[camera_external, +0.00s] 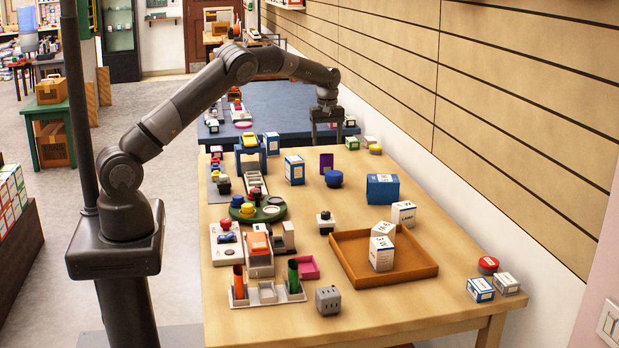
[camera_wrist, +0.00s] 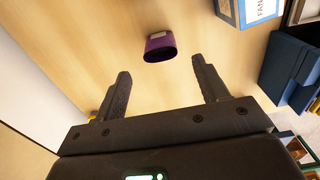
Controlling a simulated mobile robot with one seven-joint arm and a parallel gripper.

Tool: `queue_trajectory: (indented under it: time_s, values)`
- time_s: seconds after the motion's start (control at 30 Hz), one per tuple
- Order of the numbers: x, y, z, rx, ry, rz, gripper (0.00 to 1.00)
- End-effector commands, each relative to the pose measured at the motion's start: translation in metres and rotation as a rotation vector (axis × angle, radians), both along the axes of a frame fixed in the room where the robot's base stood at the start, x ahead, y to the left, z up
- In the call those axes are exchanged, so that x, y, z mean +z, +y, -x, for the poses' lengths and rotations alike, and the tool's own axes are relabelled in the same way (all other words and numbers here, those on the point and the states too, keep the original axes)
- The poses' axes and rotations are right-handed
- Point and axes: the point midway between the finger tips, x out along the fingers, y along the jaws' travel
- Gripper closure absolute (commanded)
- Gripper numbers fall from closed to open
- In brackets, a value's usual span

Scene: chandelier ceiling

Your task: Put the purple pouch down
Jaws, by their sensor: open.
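The purple pouch (camera_external: 326,163) stands on the wooden table towards its far end, behind the round blue-topped item. In the wrist view the purple pouch (camera_wrist: 160,48) shows its dark opening and a pale label, and lies beyond the fingertips, roughly centred between them. My gripper (camera_external: 327,136) points down near the far edge of the table. In the wrist view my gripper (camera_wrist: 160,70) has its fingers wide apart with nothing between them. The pouch is apart from both fingers and rests on the table surface.
A blue and white box (camera_external: 294,170) stands left of the pouch, and the blue-topped item (camera_external: 333,179) is just in front of it. A blue box (camera_external: 382,189) stands to the right. An orange-brown tray (camera_external: 419,271) holds white boxes. The wall runs along the table's right side.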

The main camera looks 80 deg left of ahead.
Motion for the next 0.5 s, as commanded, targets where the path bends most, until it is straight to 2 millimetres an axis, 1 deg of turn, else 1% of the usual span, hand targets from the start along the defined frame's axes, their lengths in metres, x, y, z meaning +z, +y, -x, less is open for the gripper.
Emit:
queue_trajectory:
  time_s: [0.03,0.1,0.2,0.5]
  values:
    - [0.009,0.000,0.000,0.000,-0.002,-0.001,0.33]
    - [0.019,0.000,0.000,0.000,-0.001,-0.001,0.33]
    - [0.028,0.000,0.000,0.001,0.000,-0.001,0.33]
    - [0.034,-0.001,0.001,-0.002,-0.001,0.000,0.33]
